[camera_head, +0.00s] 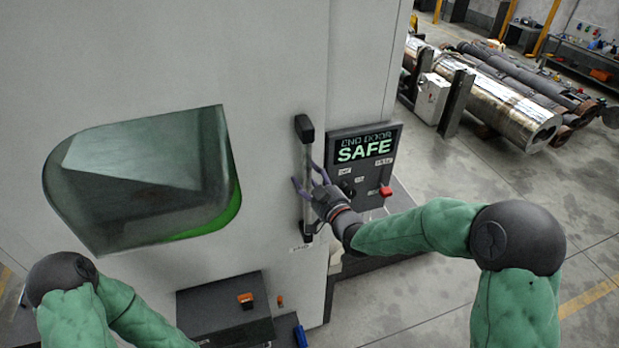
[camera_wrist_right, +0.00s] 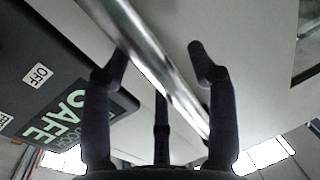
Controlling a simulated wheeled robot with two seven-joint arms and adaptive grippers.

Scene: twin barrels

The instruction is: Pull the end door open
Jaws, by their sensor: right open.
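The end door (camera_head: 270,60) is a light grey panel with a dark tinted window (camera_head: 145,180) and looks closed. Its handle (camera_head: 307,165) is an upright metal bar with black ends near the door's right edge. My right gripper (camera_head: 308,188) is at the lower half of the bar, with its fingers around it and not closed. In the right wrist view the bar (camera_wrist_right: 150,65) runs diagonally between the open fingers (camera_wrist_right: 160,75). My left arm comes in at the lower left, and its gripper is out of view.
A control panel (camera_head: 363,160) reading "END DOOR SAFE", with a red button (camera_head: 386,191), is just right of the handle. A dark box (camera_head: 225,310) with an orange button is below the window. Metal cylinders (camera_head: 500,105) lie at the back right.

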